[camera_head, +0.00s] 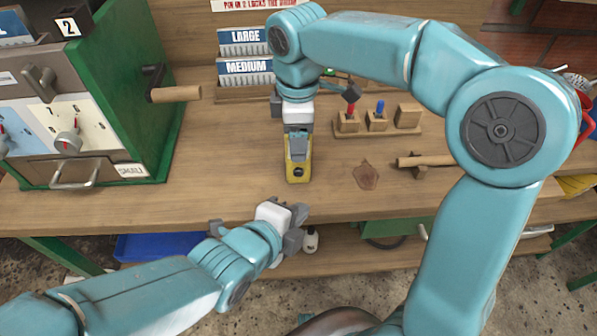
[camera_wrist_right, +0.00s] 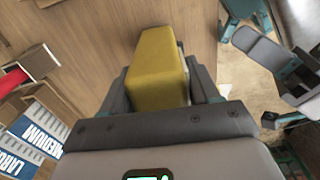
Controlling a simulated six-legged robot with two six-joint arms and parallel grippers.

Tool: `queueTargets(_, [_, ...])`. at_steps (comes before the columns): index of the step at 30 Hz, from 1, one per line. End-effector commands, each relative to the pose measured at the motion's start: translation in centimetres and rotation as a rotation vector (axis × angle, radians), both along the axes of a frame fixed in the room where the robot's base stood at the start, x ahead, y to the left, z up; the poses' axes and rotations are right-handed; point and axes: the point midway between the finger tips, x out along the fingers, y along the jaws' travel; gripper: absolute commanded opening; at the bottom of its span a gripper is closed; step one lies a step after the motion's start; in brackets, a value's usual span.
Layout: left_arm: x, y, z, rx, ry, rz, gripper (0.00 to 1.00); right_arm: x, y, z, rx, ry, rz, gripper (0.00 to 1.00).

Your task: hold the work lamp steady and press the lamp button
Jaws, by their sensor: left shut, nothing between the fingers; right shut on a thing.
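The work lamp is a yellow block-like body (camera_head: 298,172) with a dark round spot on its near end, at the middle of the wooden bench. My right gripper (camera_head: 297,150) comes down from above and is shut on the lamp. In the right wrist view the yellow lamp (camera_wrist_right: 158,72) sits between the fingers of this gripper. My left gripper (camera_head: 297,222) is shut and empty, below and apart from the lamp, near the bench's front edge. It also shows at the right of the wrist view (camera_wrist_right: 268,60). I cannot tell for sure which mark is the lamp button.
A green machine (camera_head: 120,90) with a wooden-handled crank (camera_head: 175,94) stands at the left. Blue LARGE and MEDIUM card racks (camera_head: 246,72) are behind. Small wooden blocks with red and blue pegs (camera_head: 376,122) stand right of the lamp. The bench left of the lamp is clear.

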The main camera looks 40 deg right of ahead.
Motion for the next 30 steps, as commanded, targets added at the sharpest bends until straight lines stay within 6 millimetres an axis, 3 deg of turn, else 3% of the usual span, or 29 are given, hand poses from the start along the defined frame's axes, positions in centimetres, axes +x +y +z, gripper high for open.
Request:
queueTargets(5, [0.0, 0.0, 0.0, 0.000, 0.000, 0.000, 0.00, 0.0, 0.0, 0.0, 0.000, -0.001, 0.000, 0.22])
queueTargets(6, [0.0, 0.0, 0.0, 0.000, 0.000, 0.000, 0.00, 0.0, 0.0, 0.0, 0.000, -0.001, 0.000, 0.67])
queueTargets(8, [0.0, 0.0, 0.0, 0.000, 0.000, 0.000, 0.00, 0.0, 0.0, 0.0, -0.001, -0.001, 0.000, 0.87])
queueTargets(9, [0.0, 0.0, 0.0, 0.000, 0.000, 0.000, 0.00, 0.0, 0.0, 0.0, -0.001, -0.001, 0.000, 0.91])
queueTargets(20, [0.0, 0.0, 0.0, 0.000, 0.000, 0.000, 0.00, 0.1, 0.0, 0.8, 0.000, -0.002, 0.000, 0.91])
queueTargets(30, [0.0, 0.0, 0.0, 0.000, 0.000, 0.000, 0.00, 0.1, 0.0, 8.2, 0.000, -0.006, 0.001, 0.91])
